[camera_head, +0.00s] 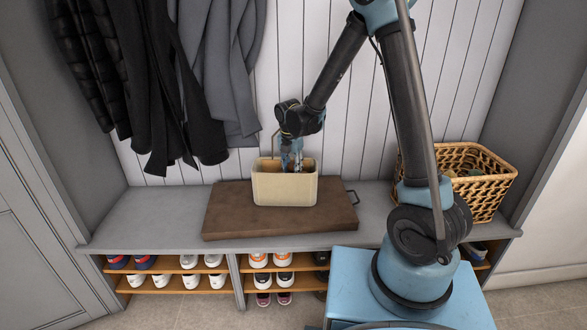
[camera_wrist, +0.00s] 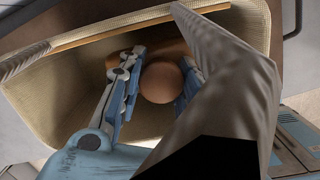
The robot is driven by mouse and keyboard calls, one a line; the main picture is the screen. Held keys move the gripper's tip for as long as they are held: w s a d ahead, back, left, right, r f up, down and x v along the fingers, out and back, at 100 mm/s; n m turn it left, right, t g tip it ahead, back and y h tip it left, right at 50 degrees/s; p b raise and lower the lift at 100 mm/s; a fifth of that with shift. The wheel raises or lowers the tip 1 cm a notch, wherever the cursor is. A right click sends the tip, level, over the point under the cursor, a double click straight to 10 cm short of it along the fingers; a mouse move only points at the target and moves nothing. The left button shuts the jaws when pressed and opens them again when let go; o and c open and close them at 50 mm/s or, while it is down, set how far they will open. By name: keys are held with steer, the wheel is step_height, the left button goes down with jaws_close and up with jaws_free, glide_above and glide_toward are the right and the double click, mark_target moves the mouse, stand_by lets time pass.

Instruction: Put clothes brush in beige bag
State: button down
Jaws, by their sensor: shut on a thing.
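The beige bag (camera_head: 285,190) stands upright and open on a brown board on the bench; its woven inside (camera_wrist: 60,95) and a handle fill much of the wrist view. My gripper (camera_head: 291,163) points down into the bag's opening. In the wrist view my gripper (camera_wrist: 157,75) has its fingers on both sides of the clothes brush (camera_wrist: 160,83) and is shut on it. Only a smooth brown rounded end of the brush shows clearly, within the bag's mouth. The brush's lower part is hidden, so I cannot tell whether it touches the bag's bottom.
The brown board (camera_head: 235,215) lies on the grey bench (camera_head: 150,215). A wicker basket (camera_head: 485,190) stands at the right end. Dark coats (camera_head: 150,80) hang at the left above the bench. Shoes fill the shelves below. The bench's left end is clear.

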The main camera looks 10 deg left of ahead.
steer(key=shift+f, duration=0.1)
steer(key=c, duration=1.1)
jaws_free()
steer(key=shift+s, duration=0.1)
step_height(320, 180, up, 13)
steer(key=s, duration=0.1)
steer(key=s+d+r+m, duration=0.1)
steer(key=d+r+m, duration=0.15)
steer(key=d, duration=0.35)
steer(key=s+d+r+m, duration=0.1)
steer(key=d+r+m, duration=0.1)
steer(key=d+m, duration=0.3)
steer(key=s+d+r+m, duration=0.1)
steer(key=s+d+m, duration=0.25)
steer(key=d, duration=0.35)
steer(key=s+d+m, duration=0.2)
steer(key=d+m, duration=0.2)
steer(key=d, duration=0.2)
steer(key=s+d+f+m, duration=0.2)
steer(key=s+d+m, duration=0.3)
steer(key=s+d+f+m, duration=0.3)
steer(key=s+d+m, duration=0.2)
steer(key=s+m, duration=0.1)
steer(key=s+d+f+m, duration=0.2)
steer(key=s+d+m, duration=0.2)
steer(key=s+m, duration=0.1)
steer(key=shift+s+d+f+m+t, duration=0.25)
steer(key=shift+s+d+m+t, duration=0.15)
steer(key=shift+m, duration=0.3)
